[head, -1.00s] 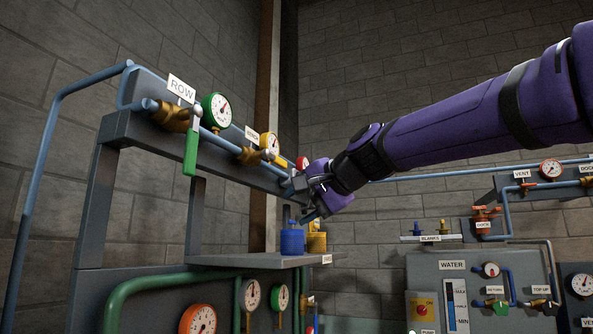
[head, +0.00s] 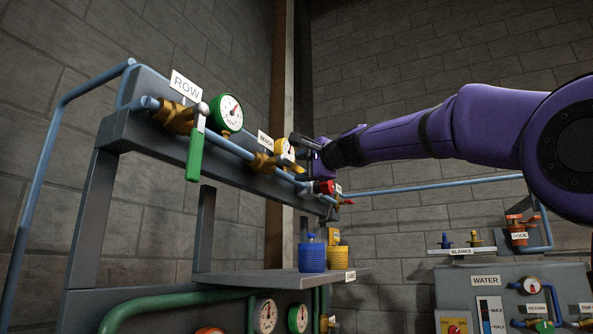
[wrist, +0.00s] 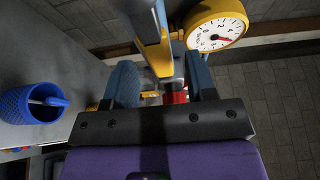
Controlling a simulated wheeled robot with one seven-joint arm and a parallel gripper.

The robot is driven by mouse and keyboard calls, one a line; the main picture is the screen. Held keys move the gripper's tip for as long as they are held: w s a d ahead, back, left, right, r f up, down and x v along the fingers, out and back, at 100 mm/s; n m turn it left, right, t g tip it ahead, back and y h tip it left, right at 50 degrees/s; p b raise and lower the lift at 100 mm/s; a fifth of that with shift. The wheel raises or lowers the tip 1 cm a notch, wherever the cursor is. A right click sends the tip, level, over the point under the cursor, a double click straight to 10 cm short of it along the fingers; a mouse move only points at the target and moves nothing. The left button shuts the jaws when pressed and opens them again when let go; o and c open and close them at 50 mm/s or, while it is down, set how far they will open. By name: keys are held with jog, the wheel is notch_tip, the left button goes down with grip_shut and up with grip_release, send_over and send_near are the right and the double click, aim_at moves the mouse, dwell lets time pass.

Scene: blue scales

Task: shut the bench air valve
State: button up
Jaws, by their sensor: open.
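The bench air valve (head: 262,163) is a brass body on the blue pipe, under a partly hidden label (head: 265,138) and beside a yellow-rimmed gauge (head: 283,146). The gauge also shows large in the wrist view (wrist: 217,33). My gripper (head: 301,153) is at the rail just right of this gauge. In the wrist view its two fingers (wrist: 162,80) are apart, with a yellow lever (wrist: 156,52) showing between and beyond them. I cannot tell whether the fingers touch it. In the head view the lever is mostly hidden by my gripper.
Left on the same pipe is the ROW valve with a green handle (head: 195,152) hanging down and a green gauge (head: 227,113).

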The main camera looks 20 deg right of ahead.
jog(key=shift+x, duration=1.4)
grip_shut()
